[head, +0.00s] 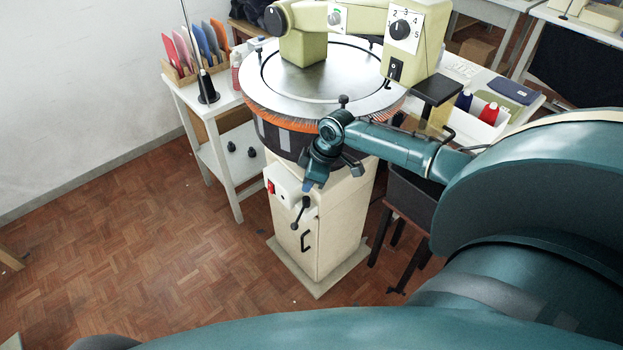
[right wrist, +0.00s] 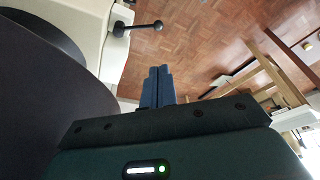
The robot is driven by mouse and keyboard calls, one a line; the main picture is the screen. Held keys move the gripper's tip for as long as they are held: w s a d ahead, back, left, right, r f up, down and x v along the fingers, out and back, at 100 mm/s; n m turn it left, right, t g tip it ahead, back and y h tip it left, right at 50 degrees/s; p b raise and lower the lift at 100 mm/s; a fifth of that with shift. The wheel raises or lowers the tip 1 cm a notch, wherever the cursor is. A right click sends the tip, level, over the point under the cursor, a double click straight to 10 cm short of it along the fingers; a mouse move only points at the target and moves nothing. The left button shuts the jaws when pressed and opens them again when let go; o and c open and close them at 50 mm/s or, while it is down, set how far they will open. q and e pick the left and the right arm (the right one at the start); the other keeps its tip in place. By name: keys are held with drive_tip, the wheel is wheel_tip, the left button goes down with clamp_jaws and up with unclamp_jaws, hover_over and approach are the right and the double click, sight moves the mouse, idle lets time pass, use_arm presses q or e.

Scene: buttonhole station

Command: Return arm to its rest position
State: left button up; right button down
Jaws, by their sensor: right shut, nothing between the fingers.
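My right arm comes in from the right in the head view and reaches to the front of the buttonhole machine (head: 322,235). My right gripper (head: 308,187) points down in front of the machine's cream cabinet, near its red switch (head: 270,187) and its black-knobbed lever (head: 304,204). In the right wrist view the two blue fingers (right wrist: 158,72) are together with nothing between them. The lever (right wrist: 145,26) shows there beyond the fingertips, apart from them. Whether the gripper touches the cabinet cannot be told in the head view. My left gripper is out of view.
The machine's round metal plate (head: 345,60) with an orange bristle rim overhangs the cabinet close to my wrist. A white side table (head: 224,165) stands left. A dark bin (head: 408,196) on a stand is under my right forearm. The parquet floor at front left is clear.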

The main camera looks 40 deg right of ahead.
drive_tip(key=shift+r, duration=0.2)
idle(0.4)
drive_tip(key=s+a+f, duration=0.3)
drive_tip(key=s+a, duration=1)
drive_tip(key=a, duration=0.3)
drive_tip(key=s+d+r+m+t+h, duration=0.1)
drive_tip(key=s+r+m, duration=0.25)
drive_tip(key=s, duration=0.25)
drive_tip(key=s+d+r+m+h, duration=0.1)
drive_tip(key=s+d+r+m, duration=0.1)
drive_tip(key=s+r+m, duration=0.3)
drive_tip(key=w+a+f+n+t+y, duration=0.1)
drive_tip(key=w+a+f+t, duration=0.1)
drive_tip(key=f, duration=0.4)
drive_tip(key=w+a+f+n+t+y, duration=0.1)
drive_tip(key=w+a+f+t, duration=0.1)
drive_tip(key=a+f+t, duration=0.1)
wheel_tip(320, 180, down, 3)
drive_tip(key=shift+r+t, duration=0.1)
drive_tip(key=shift+t, duration=0.5)
